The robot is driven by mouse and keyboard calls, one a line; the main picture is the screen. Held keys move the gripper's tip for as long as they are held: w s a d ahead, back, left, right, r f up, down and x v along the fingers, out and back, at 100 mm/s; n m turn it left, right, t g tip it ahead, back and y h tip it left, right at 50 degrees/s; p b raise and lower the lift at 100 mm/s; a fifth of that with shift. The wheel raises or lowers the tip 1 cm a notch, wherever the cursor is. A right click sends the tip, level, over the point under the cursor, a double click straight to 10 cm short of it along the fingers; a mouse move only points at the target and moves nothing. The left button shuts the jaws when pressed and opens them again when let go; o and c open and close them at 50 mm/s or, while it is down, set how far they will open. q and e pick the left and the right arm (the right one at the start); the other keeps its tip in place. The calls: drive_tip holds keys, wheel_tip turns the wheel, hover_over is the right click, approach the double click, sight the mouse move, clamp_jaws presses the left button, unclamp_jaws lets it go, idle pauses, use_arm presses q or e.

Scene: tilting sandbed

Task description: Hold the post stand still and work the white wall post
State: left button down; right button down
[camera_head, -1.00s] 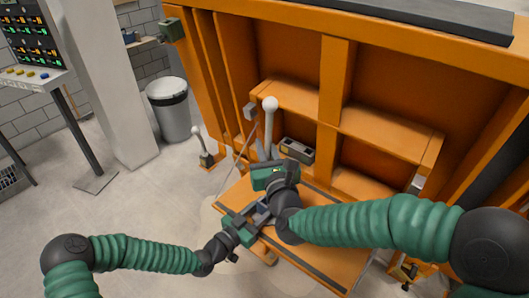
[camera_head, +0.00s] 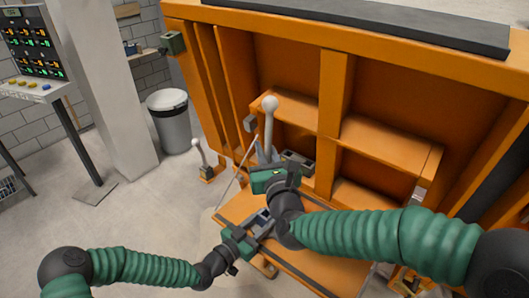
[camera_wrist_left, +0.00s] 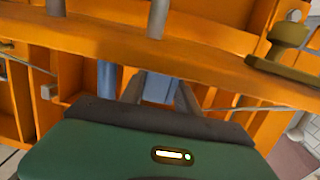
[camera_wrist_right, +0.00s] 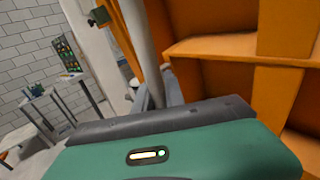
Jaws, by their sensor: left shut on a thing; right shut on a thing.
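The white post (camera_head: 269,122) with a round ball top stands in front of the orange frame. My right gripper (camera_head: 262,160) is shut around it below the ball; the post also rises between the fingers in the right wrist view (camera_wrist_right: 142,40). My left gripper (camera_head: 262,220) is lower, over the orange plate, and shut on a blue-grey piece (camera_wrist_left: 158,88), which seems to be part of the post stand. The post's foot is hidden behind my right gripper and arm.
The large orange frame (camera_head: 333,95) has open bays behind the post. A second, short white post (camera_head: 198,153) stands at its left. The orange plate (camera_head: 308,262) lies below my grippers. A grey bin (camera_head: 170,125) and a pillar stand farther left; floor between is clear.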

drive_tip(key=shift+r, duration=0.15)
wheel_tip(320, 180, up, 2)
drive_tip(key=shift+r, duration=0.25)
idle(0.3)
use_arm(q)
drive_tip(key=c, duration=0.8)
unclamp_jaws()
use_arm(e)
drive_tip(key=s+a, duration=0.4)
drive_tip(key=s, duration=0.2)
drive_tip(key=shift+s+a, duration=0.2)
drive_tip(key=shift+a, duration=0.2)
